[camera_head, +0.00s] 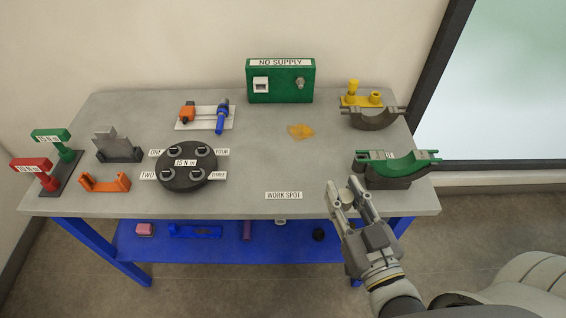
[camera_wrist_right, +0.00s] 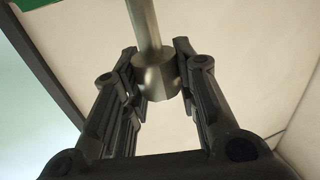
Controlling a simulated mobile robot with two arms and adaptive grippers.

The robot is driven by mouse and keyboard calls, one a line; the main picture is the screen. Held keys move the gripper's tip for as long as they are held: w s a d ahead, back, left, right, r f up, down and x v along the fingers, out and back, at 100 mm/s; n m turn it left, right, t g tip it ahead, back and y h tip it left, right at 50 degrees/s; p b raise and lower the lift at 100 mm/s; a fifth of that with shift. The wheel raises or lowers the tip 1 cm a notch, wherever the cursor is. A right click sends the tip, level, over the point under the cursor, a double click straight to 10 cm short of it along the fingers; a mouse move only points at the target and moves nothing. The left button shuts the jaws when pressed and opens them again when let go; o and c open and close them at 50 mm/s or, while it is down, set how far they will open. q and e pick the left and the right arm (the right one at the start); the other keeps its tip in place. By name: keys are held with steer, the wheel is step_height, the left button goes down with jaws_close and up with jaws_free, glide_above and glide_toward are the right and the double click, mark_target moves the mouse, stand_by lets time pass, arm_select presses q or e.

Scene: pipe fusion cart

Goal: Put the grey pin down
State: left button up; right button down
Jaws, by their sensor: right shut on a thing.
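The grey pin (camera_wrist_right: 154,72) is between the fingers of my right gripper in the right wrist view. Its wider round part sits between the pads, and a thinner shaft runs up out of the picture. In the head view my right gripper (camera_head: 350,200) is at the front right of the table, near its front edge, with the round end of the grey pin (camera_head: 347,196) showing between its fingers. The fingers are shut on it. It also shows large in the right wrist view (camera_wrist_right: 156,75). My left gripper is in neither view.
The grey table (camera_head: 245,205) has bare room around the WORK SPOT label (camera_head: 284,196). A black disc with bolts (camera_head: 185,170) and an orange bracket (camera_head: 105,182) are on the left. A green NO SUPPLY box (camera_head: 281,97) stands at the back.

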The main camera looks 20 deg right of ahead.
steer(key=shift+w+d+f+b, duration=0.15)
steer(key=shift+w+f+b, duration=0.25)
steer(key=shift+w+b, duration=0.2)
steer(key=shift+w+d+f+b, duration=0.15)
steer(key=shift+w+f+b, duration=0.25)
steer(key=shift+w+b, duration=0.15)
steer(key=w+f, duration=0.3)
steer(key=w+f+b, duration=0.1)
steer(key=w+f, duration=0.3)
steer(key=w+d+f, duration=0.1)
steer(key=w+f, duration=0.2)
steer(key=w, duration=0.1)
steer(key=shift+d+f, duration=0.1)
steer(key=shift+f, duration=0.05)
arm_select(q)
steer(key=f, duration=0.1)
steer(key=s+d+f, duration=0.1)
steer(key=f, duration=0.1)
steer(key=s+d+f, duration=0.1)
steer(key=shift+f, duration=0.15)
arm_select(e)
steer(key=shift+f, duration=0.4)
steer(key=shift+s+f, duration=0.1)
steer(key=c, duration=1.1)
jaws_free()
steer(key=shift+c, duration=0.2)
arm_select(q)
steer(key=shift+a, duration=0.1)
